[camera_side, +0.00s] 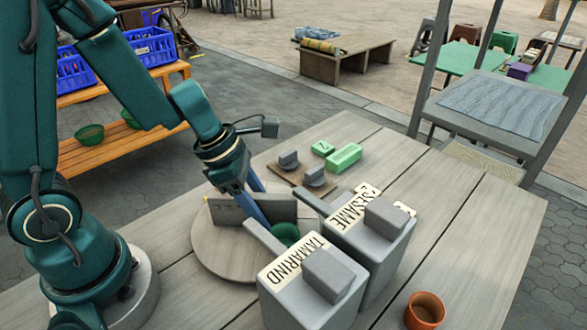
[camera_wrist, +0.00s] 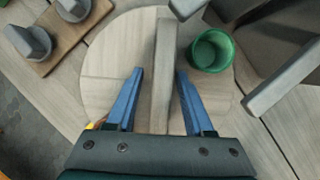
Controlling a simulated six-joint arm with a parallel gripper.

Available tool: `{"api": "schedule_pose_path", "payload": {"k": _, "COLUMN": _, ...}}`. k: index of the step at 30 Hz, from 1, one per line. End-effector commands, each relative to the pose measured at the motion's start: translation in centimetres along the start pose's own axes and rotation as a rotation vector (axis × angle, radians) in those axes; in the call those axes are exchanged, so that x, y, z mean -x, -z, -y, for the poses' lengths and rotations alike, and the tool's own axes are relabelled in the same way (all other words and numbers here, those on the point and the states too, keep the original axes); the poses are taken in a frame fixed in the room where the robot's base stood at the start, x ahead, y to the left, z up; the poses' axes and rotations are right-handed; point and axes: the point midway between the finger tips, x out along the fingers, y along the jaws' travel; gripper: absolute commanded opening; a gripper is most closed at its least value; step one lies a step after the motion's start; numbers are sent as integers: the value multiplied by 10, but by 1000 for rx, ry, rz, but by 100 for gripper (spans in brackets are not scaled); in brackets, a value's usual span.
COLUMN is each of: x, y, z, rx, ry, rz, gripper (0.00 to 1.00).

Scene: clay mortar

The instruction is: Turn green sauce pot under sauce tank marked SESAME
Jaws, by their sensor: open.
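A green sauce pot (camera_side: 286,233) stands upright on a round wooden turntable (camera_side: 222,262), close to the tanks. In the wrist view the pot (camera_wrist: 211,50) is near the disc's right edge, between two spouts. The grey tank marked SESAME (camera_side: 378,250) has its spout (camera_side: 313,201) on the far side of the pot; the TAMARIND tank (camera_side: 303,305) has its spout (camera_side: 263,237) on the near side. An upright grey bar (camera_wrist: 163,70) crosses the turntable. My gripper (camera_wrist: 158,75) is open, one blue finger on each side of this bar, with gaps showing.
A small board with two grey knobs (camera_side: 314,175) and green blocks (camera_side: 344,157) lie behind the turntable. A terracotta cup (camera_side: 424,310) stands at the front right. The tank spouts reach over the turntable's edge.

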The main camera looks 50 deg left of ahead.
Motion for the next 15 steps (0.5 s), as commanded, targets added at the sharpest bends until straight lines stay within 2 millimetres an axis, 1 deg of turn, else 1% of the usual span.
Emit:
{"api": "schedule_pose_path", "payload": {"k": 6, "x": 13, "y": -3, "z": -1, "rx": -2, "ry": -3, "rz": 11, "gripper": 52}}
{"api": "schedule_pose_path", "payload": {"k": 11, "x": 23, "y": 0, "z": -1, "rx": 1, "ry": -4, "rz": 0, "gripper": 52}}
{"api": "schedule_pose_path", "payload": {"k": 15, "x": 36, "y": -2, "z": -1, "rx": -1, "ry": -5, "rz": 8, "gripper": 52}}
